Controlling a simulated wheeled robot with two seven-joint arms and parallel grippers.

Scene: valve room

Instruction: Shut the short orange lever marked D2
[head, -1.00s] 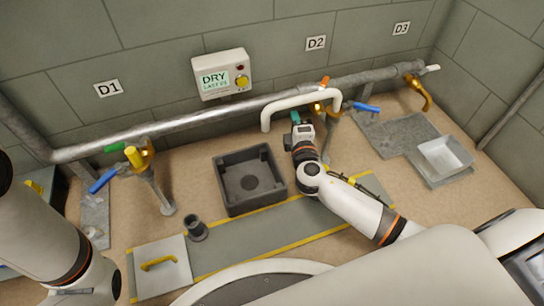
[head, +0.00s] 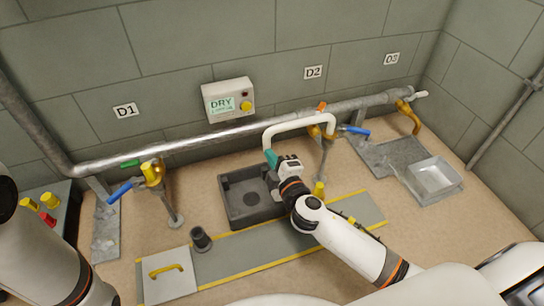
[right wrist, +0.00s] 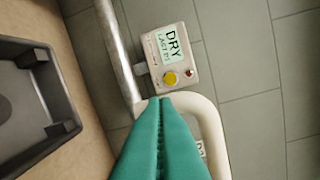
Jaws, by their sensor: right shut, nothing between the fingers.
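The short orange lever (head: 322,106) under the D2 sign (head: 313,72) shows in the head view. It sticks up at the pipe, behind the right end of a white hoop-shaped guard (head: 298,122); its exact angle is hard to tell. My right gripper (head: 270,158) has teal fingers, shut and empty. It is left of and below the lever, near the guard's left end and over the black tray's edge. In the right wrist view the shut fingers (right wrist: 162,105) point towards the guard (right wrist: 212,125); the lever is not visible there. My left gripper is out of view.
A grey pipe (head: 215,138) runs along the wall below the DRY box (head: 229,101). A blue lever (head: 354,130) is right of the orange one. The black tray (head: 232,207) stands on the floor, left of my right forearm. A yellow valve (head: 152,172) is under D1.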

